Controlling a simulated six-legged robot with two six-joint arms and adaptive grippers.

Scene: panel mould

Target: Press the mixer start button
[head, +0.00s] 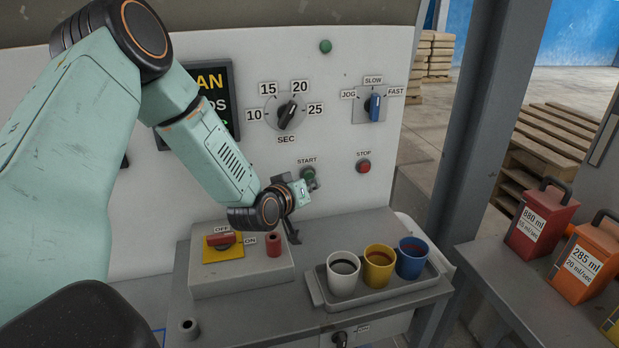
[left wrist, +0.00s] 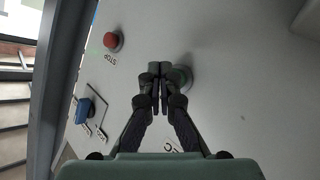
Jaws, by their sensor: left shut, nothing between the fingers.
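The green START button (head: 308,172) is on the white panel under its START label, partly hidden by my gripper in the head view. My left gripper (head: 311,183) is shut and empty, its fingers pointing at the panel by this button. In the left wrist view, the shut fingertips (left wrist: 155,78) lie right beside the green button (left wrist: 183,77) and overlap its edge. I cannot tell whether they touch it. The red STOP button (head: 363,166) is to the right on the same panel, and it also shows in the left wrist view (left wrist: 113,40). My right gripper is not in view.
A seconds dial (head: 288,112) and a blue speed knob (head: 374,106) are higher on the panel. Below are a box with a red switch (head: 221,239) and a grey tray (head: 369,297) with white, yellow and blue cups. A dark post (head: 471,130) stands to the right.

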